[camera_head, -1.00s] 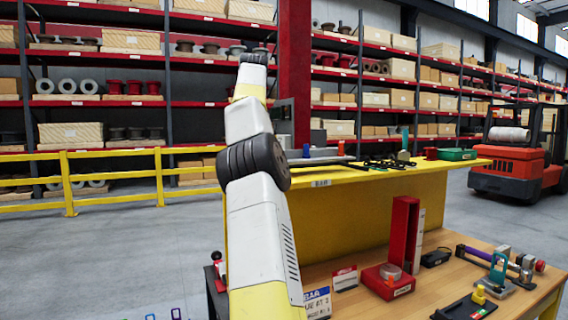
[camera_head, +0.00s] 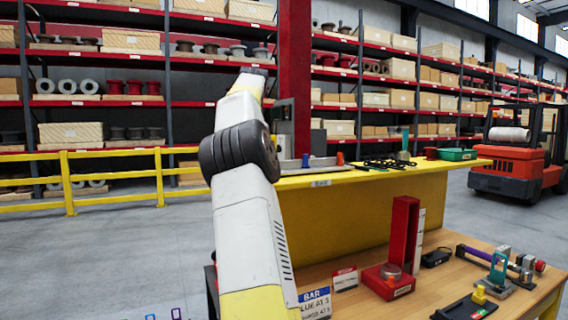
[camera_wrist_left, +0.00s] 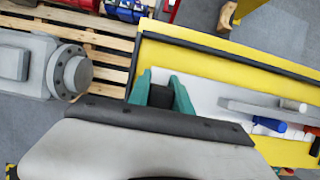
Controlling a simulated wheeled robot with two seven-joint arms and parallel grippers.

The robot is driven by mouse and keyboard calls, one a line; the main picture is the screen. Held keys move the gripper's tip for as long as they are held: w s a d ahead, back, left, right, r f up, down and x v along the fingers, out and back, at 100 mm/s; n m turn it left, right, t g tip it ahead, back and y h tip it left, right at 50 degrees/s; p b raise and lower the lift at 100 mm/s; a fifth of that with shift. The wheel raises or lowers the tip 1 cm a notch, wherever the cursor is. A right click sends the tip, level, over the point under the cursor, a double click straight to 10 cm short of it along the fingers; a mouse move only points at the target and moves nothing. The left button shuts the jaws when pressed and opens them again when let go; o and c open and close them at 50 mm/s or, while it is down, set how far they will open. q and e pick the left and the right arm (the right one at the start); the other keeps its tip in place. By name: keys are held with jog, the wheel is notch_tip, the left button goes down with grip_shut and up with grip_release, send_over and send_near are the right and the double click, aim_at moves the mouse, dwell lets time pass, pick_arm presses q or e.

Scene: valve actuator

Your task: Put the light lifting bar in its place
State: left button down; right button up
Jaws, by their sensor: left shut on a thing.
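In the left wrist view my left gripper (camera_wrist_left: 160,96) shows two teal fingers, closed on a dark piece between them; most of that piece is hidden. Beside it, to the right, a long grey bar (camera_wrist_left: 262,110) lies over a pale strip, with a blue piece (camera_wrist_left: 270,124) and a red piece at its right end. In the head view a grey bar-shaped thing (camera_head: 322,162) with blue and orange pieces shows at the yellow bench's left end. I cannot tell whether it is the light lifting bar. My left arm hides the gripper there. My right gripper is out of view.
The yellow bench (camera_head: 350,180) carries black tools and a green box (camera_head: 457,154). The wooden table (camera_head: 440,270) holds a red upright holder (camera_head: 402,235), a sign reading BAR (camera_head: 314,302) and a purple-and-dark bar assembly (camera_head: 480,254). A forklift (camera_head: 508,165) stands right.

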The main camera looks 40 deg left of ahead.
pick_arm(q)
jog(key=shift+f, duration=0.15)
jog(key=c, duration=1.2)
grip_release()
jog(key=shift+f, duration=0.15)
jog(key=shift+o, duration=0.2)
